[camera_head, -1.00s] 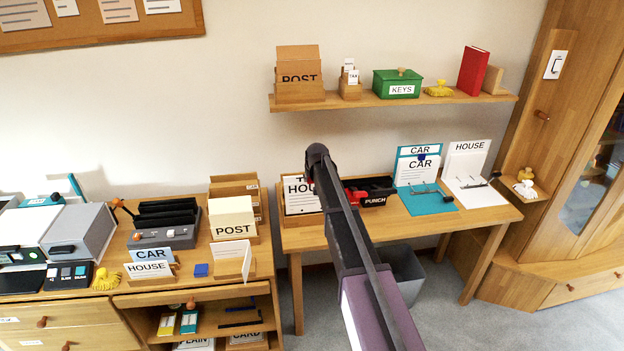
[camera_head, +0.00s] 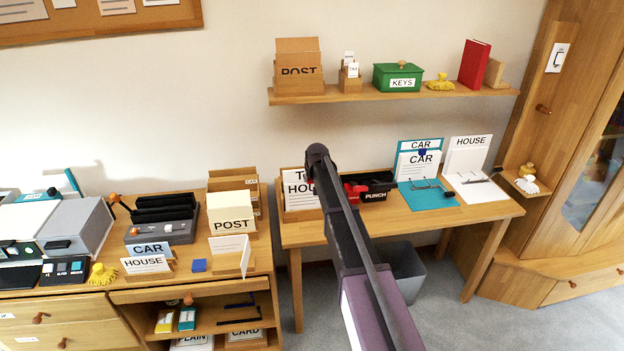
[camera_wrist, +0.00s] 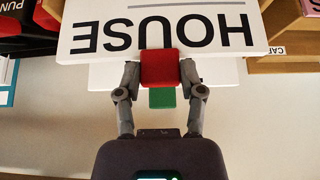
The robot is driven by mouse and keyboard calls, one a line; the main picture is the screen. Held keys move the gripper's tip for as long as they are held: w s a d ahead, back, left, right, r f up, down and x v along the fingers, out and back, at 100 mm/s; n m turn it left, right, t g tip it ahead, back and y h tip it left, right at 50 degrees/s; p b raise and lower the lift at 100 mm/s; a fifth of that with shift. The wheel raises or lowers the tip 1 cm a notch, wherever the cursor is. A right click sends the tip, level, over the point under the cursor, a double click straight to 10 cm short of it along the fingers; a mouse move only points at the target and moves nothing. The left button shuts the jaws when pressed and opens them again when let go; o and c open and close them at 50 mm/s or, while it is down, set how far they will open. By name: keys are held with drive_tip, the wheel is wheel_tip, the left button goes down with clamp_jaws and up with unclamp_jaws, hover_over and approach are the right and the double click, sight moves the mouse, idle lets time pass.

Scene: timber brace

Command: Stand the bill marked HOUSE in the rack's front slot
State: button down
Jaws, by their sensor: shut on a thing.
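The white bill marked HOUSE (camera_head: 302,199) stands at the wooden rack (camera_head: 303,215) on the left end of the desk, in front of another white bill (camera_head: 290,174) whose lettering is partly hidden. In the wrist view the HOUSE bill (camera_wrist: 110,38) appears upside down, with a red tab (camera_wrist: 160,68) at its edge. My gripper (camera_wrist: 160,75) is shut on the red tab. Behind it shows a white bill's edge with a green tab (camera_wrist: 162,98). In the head view my arm covers the gripper and the bill's right side. Whether the bill's foot is fully in the slot I cannot tell.
A black and red punch (camera_head: 368,187) stands right of the rack. Teal CAR (camera_head: 419,157) and white HOUSE (camera_head: 468,153) boards stand farther right. A shelf (camera_head: 400,93) hangs above. A POST box and card holders stand on the left cabinet (camera_head: 190,280).

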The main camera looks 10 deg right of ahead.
drive_tip(key=shift+f+b, duration=0.9)
drive_tip(key=shift+f, duration=0.25)
drive_tip(key=shift+c, duration=0.6)
unclamp_jaws()
drive_tip(key=shift+o, duration=0.6)
wheel_tip(320, 180, up, 8)
drive_tip(key=p, duration=0.7)
drive_tip(key=shift+p, duration=0.4)
